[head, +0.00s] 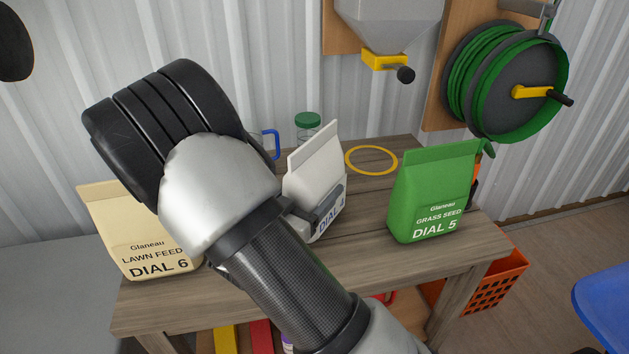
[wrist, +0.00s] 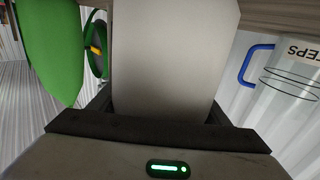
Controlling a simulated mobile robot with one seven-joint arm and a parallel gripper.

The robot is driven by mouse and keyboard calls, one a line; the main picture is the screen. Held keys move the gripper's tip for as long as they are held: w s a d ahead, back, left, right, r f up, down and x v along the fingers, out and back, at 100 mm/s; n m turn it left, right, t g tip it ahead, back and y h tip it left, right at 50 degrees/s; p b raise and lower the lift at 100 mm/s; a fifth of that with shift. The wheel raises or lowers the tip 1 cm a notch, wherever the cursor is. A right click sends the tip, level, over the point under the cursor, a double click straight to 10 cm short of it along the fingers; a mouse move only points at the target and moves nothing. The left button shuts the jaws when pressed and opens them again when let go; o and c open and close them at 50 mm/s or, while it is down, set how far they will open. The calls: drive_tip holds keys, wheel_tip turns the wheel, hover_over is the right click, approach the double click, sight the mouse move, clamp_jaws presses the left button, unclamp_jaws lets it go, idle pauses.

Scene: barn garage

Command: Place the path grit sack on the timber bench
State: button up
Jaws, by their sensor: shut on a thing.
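A white-grey sack (head: 314,178), its label partly covered but showing "DIAL 4", stands upright in the middle of the timber bench area in the head view. I take it for the path grit sack; its name is not readable. My gripper (head: 322,208) is shut on it, with a dark finger across its front. In the wrist view the pale sack (wrist: 175,50) fills the space between the jaws of my gripper (wrist: 162,108). The timber bench (head: 365,250) is below it. My arm hides part of the bench, and I cannot tell whether the sack's base touches the top.
A green grass seed sack (head: 432,195) stands at right and a cream lawn feed sack (head: 150,245) at left. A yellow ring (head: 371,160) and a green-lidded jar (head: 307,124) are behind. A hopper (head: 388,30) hangs above. An orange crate (head: 497,285) sits below right.

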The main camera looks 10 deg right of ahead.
drive_tip(key=shift+r, duration=0.15)
drive_tip(key=o, duration=2.1)
drive_tip(key=p+v, duration=0.2)
drive_tip(key=v, duration=1)
